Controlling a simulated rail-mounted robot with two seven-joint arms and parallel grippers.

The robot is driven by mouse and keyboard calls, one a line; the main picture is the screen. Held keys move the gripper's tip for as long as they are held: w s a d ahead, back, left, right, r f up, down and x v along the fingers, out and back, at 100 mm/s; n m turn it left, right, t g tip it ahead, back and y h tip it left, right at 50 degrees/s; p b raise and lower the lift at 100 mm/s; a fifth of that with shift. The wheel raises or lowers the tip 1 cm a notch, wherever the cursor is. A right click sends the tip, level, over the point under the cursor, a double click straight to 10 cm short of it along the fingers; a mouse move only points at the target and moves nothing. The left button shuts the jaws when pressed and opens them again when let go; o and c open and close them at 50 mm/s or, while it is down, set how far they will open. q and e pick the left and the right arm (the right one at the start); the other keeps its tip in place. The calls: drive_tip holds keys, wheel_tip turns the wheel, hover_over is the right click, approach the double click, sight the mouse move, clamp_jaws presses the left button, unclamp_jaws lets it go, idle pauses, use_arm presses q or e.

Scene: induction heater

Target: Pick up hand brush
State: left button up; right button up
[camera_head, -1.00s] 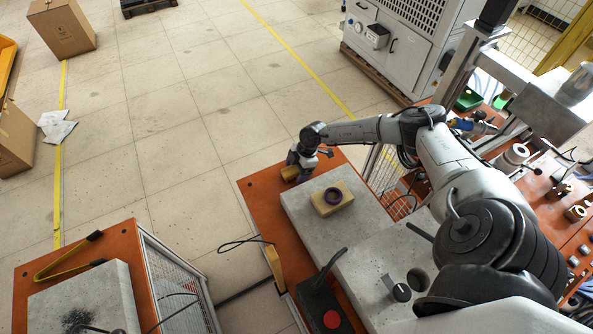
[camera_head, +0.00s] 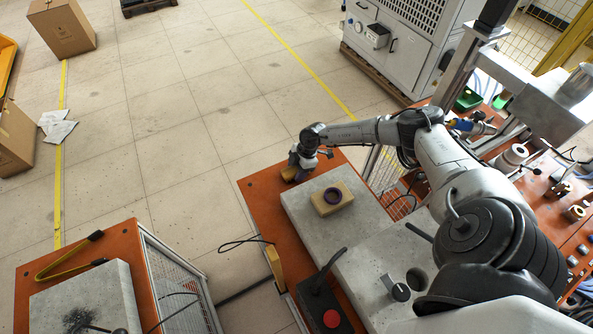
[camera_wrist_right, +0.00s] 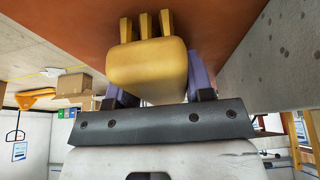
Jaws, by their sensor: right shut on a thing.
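The hand brush (camera_wrist_right: 148,68) is a yellow block with several stubby prongs on its far side, against the orange table top in the right wrist view. My right gripper (camera_wrist_right: 155,88) has its purple fingers on both sides of the block and is shut on it. In the head view the gripper (camera_head: 297,168) is at the far end of the orange table, with a small part of the brush (camera_head: 288,174) showing under it. The brush is at or very near the table top; I cannot tell if it touches. My left gripper is not in view.
A grey stone slab (camera_head: 358,226) lies beside the gripper on the orange table (camera_head: 254,205). A control box with a red button (camera_head: 331,318) stands nearer.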

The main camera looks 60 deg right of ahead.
sight(293, 169)
drive_tip(key=shift+r+b, duration=0.1)
drive_tip(key=shift+b, duration=0.3)
wheel_tip(293, 169, up, 5)
drive_tip(key=shift+f+p, duration=0.1)
drive_tip(key=shift+p, duration=0.45)
drive_tip(key=s+r, duration=0.2)
drive_tip(key=s, duration=0.1)
drive_tip(key=s+d+r, duration=0.1)
drive_tip(key=s+r, duration=0.1)
drive_tip(key=s, duration=0.2)
drive_tip(key=s+d+r, duration=0.1)
drive_tip(key=s, duration=0.2)
drive_tip(key=shift+s+r+p, duration=0.3)
drive_tip(key=shift+r, duration=0.1)
drive_tip(key=shift+s+r, duration=0.3)
drive_tip(key=shift+s, duration=0.15)
